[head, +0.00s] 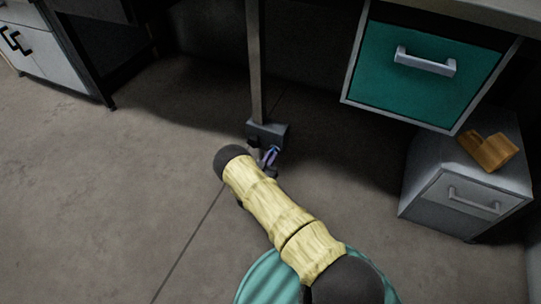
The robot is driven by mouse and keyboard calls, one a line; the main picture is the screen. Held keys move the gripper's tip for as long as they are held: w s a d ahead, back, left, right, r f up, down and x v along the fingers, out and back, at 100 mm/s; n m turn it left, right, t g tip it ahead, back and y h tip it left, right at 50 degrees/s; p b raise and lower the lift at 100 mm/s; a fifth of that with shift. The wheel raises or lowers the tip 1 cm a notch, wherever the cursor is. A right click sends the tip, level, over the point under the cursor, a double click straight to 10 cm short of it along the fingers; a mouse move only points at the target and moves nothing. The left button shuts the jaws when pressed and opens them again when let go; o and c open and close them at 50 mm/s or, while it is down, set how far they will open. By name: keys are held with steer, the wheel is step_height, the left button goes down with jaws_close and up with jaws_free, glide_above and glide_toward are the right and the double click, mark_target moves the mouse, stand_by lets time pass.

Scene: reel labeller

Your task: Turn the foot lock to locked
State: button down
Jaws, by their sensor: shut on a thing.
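The foot lock (267,132) is a small dark grey block at the bottom of an upright metal post, close to the floor. My gripper (270,155) is at the front of this block, low down, and looks small and dark with a bluish-purple part. It is shut on the foot lock's turning part. My pale yellow, ribbed arm reaches up to it from the lower right, and its dark end hides part of the grip. The fingertips and the lock's turned angle are too small and dark to make out.
A teal drawer (428,75) with a grey handle hangs under the bench at upper right. A grey cabinet (465,190) with a wooden block (487,151) on top stands at right. A white cabinet (55,55) is at upper left. Concrete floor (110,190) at left is clear.

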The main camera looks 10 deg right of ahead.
steer(key=shift+s+f+m, duration=0.1)
steer(key=shift+m, duration=0.5)
steer(key=c, duration=1.5)
jaws_free()
steer(key=shift+o, duration=0.2)
steer(key=p+v, duration=0.7)
steer(key=v, duration=1)
steer(key=shift+a, duration=0.15)
